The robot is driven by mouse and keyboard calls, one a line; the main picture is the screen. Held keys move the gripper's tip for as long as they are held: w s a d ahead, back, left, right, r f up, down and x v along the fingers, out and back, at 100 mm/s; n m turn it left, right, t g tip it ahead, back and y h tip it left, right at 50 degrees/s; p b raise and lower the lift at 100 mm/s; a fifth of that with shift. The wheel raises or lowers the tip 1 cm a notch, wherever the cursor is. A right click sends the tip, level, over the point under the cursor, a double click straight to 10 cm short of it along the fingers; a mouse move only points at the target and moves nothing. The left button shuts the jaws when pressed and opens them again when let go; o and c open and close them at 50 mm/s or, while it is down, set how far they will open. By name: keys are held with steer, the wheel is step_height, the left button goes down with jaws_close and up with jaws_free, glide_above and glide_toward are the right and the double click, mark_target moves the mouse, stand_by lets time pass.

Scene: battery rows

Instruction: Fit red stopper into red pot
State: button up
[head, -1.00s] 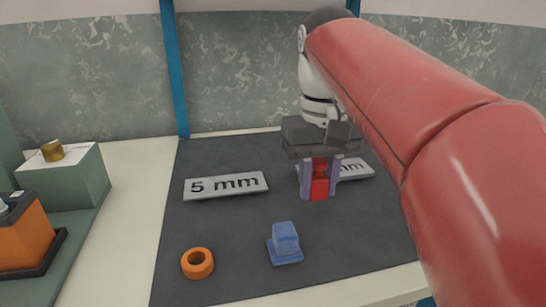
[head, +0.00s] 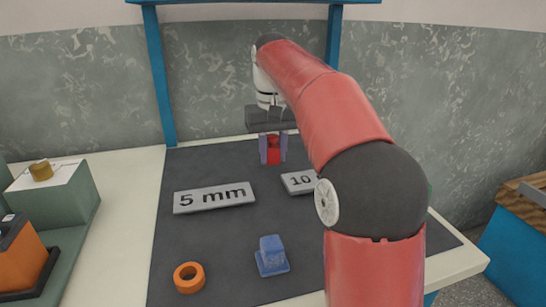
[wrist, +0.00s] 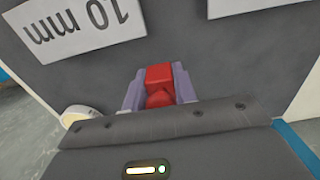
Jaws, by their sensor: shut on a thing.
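My gripper (head: 273,152) is shut on the red stopper (head: 273,155) and holds it over the far part of the dark mat. In the wrist view, the red stopper (wrist: 159,74) sits between the two purple-grey fingers of my gripper (wrist: 158,82), with a squared end and a rounder part nearer the palm. I see no red pot in either view; my arm covers part of the mat's right side.
The dark mat (head: 215,240) bears a "5 mm" plate (head: 214,197), a partly covered "10 mm" plate (head: 299,182), an orange ring (head: 189,278) and a blue stepped block (head: 271,256). Blue posts (head: 160,80) frame the back. A green block (head: 55,195) stands left.

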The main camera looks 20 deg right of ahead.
steer(key=shift+f, duration=1.1)
steer(key=shift+f, duration=0.1)
steer(key=o, duration=0.9)
steer(key=shift+o, duration=0.2)
